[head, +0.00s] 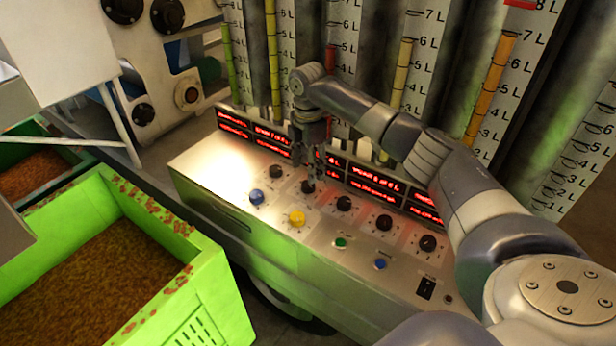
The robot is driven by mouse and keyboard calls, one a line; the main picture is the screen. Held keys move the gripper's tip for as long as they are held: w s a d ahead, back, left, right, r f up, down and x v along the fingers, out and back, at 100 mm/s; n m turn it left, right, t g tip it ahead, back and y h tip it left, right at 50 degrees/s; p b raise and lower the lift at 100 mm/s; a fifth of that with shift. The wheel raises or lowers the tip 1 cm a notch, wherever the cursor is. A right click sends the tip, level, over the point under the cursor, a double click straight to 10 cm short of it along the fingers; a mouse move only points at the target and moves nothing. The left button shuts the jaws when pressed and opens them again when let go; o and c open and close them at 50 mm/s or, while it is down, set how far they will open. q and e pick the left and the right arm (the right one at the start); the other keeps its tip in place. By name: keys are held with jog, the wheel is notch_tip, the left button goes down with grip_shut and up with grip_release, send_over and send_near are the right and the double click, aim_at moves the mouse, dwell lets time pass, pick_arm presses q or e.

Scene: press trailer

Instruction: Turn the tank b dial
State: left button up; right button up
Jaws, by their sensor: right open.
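A metal control panel (200,165) stands in the middle of the head view with a row of several black dials. The dial lettering is too small to read, so I cannot tell for sure which one is tank b. My right gripper (315,172) points down at the second black dial from the left (308,187), with its open fingers at or just above it. I cannot tell whether they touch it. Other black dials are the leftmost one (276,172) and the middle one (344,204). My left gripper is not in view.
Red-lit displays (375,184) line the panel's back, below tall level gauges (490,85). Blue (257,197), yellow (297,218) and green (340,242) buttons and a black switch (426,288) sit in front of the dials. A green crate (215,290) stands left.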

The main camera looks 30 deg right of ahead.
aim_at(308, 187)
jog(key=f, duration=0.4)
jog(key=shift+w+d+f+p, duration=0.2)
jog(key=shift+f+p, duration=0.1)
jog(key=shift+f, duration=0.1)
jog(key=shift+a+f, duration=0.1)
jog(key=shift+f, duration=0.55)
jog(key=shift+c, duration=1.1)
jog(key=c, duration=0.9)
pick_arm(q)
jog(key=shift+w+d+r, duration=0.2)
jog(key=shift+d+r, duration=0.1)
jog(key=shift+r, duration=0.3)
